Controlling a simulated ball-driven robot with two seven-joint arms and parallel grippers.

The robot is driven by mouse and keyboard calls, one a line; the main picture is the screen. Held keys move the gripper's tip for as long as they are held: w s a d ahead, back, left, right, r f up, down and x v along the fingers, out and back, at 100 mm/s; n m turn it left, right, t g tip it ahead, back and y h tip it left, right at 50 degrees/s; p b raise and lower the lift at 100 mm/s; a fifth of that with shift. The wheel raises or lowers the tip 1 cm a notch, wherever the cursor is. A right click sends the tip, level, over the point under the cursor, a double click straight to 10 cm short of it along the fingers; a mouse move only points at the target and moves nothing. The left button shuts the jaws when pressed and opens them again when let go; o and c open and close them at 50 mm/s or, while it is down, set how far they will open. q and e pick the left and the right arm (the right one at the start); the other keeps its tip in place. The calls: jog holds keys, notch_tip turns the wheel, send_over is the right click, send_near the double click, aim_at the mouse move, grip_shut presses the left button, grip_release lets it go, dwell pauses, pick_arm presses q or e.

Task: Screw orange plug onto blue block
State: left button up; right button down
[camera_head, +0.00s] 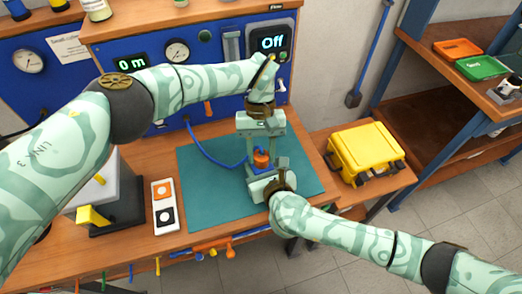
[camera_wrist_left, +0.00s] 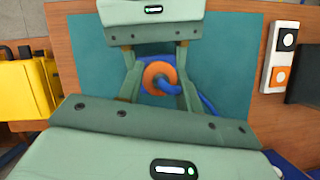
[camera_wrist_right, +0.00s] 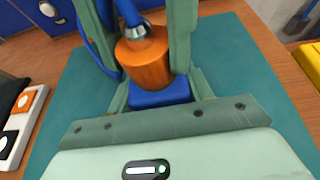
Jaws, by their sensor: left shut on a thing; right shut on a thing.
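The orange plug (camera_head: 261,158) is upright on top of the blue block (camera_head: 260,168) above the teal mat. In the right wrist view the plug (camera_wrist_right: 145,64) meets the top of the blue block (camera_wrist_right: 160,95); whether its thread is engaged is hidden. A metal fitting and blue hose (camera_wrist_right: 100,55) come out of the plug's top. My left gripper (camera_head: 261,151) is shut on the plug from the far side. My right gripper (camera_head: 263,169) is shut on the blue block from the near side. The left wrist view shows the plug (camera_wrist_left: 150,70) between the fingers.
The teal mat (camera_head: 207,205) is otherwise clear. A white box with orange and black buttons (camera_head: 163,205) lies left of it. A yellow case (camera_head: 364,150) stands at the right. The blue gauge panel with an "Off" display (camera_head: 272,42) stands behind. Tools hang along the bench's front edge.

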pick_arm(q)
jog(key=o, duration=1)
jog(key=shift+r, duration=2.25)
jog(key=shift+c, duration=0.6)
